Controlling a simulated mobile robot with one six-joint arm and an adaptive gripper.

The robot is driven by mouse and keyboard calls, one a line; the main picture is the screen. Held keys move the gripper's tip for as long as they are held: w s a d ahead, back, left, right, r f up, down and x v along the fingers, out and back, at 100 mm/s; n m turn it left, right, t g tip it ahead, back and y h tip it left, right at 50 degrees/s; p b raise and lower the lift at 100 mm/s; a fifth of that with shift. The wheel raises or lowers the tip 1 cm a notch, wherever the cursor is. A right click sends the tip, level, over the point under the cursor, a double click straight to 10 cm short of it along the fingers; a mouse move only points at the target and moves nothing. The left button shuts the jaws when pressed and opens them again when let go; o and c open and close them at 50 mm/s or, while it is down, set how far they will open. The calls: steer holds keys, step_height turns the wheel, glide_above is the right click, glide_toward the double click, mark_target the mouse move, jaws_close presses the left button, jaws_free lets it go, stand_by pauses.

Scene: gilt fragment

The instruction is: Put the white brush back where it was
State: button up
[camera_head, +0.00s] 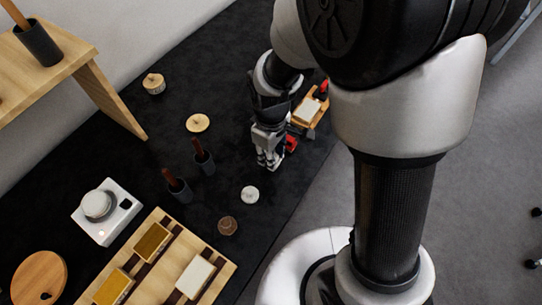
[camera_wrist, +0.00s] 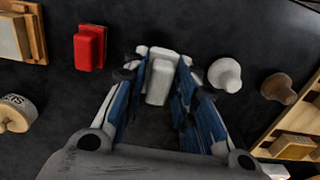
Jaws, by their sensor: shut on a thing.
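My gripper (camera_head: 268,160) points down over the dark mat. It is shut on the white brush, a pale block that shows between the blue-lined fingers in the wrist view (camera_wrist: 158,80). In the head view the fingers mostly hide it. I cannot tell whether the brush touches the mat. A red block of similar shape (camera_wrist: 90,47) stands left of the gripper in the wrist view; in the head view it is partly hidden behind the gripper (camera_head: 291,143).
A white knob (camera_wrist: 225,75) and a brown knob (camera_wrist: 278,88) stand close right of the gripper. A wooden tray with a pale block (camera_head: 308,112) lies beyond it. Dark cups (camera_head: 204,162), a white device (camera_head: 107,211) and a sectioned wooden tray (camera_head: 215,278) occupy the mat's left and front.

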steer(key=shift+f+b, duration=0.55)
steer(key=shift+f, duration=1.25)
steer(key=shift+f, duration=0.2)
steer(key=o, duration=1)
steer(key=shift+r, duration=0.1)
step_height(320, 180, up, 12)
steer(key=p, duration=0.4)
steer(key=shift+r, duration=0.2)
